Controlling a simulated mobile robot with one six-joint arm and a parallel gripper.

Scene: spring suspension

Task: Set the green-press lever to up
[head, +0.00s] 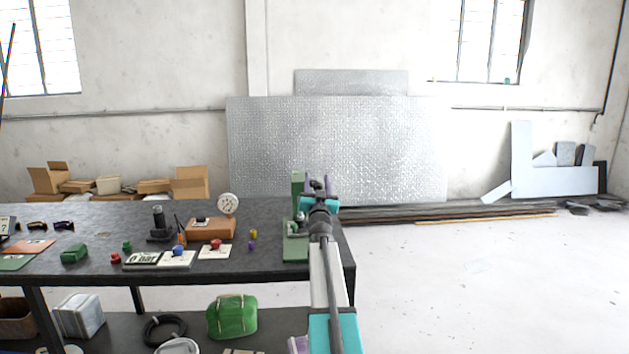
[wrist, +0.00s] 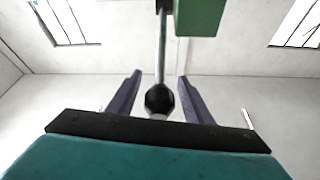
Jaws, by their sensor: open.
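The green press (head: 298,183) stands at the right end of the dark workbench, its lower part beside my arm. In the wrist view part of its green body (wrist: 200,15) shows at the top. Its lever is a thin metal rod (wrist: 162,48) with a black ball knob (wrist: 160,101) at its end. My gripper (head: 318,183) is beside the press, partly covering it in the head view. Its two purple fingers are open, one on each side of the knob in the wrist view, with gaps visible. The lever is hidden in the head view, so its setting cannot be told there.
A green bag (head: 232,316) lies on the lower shelf. The floor right of the bench is clear.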

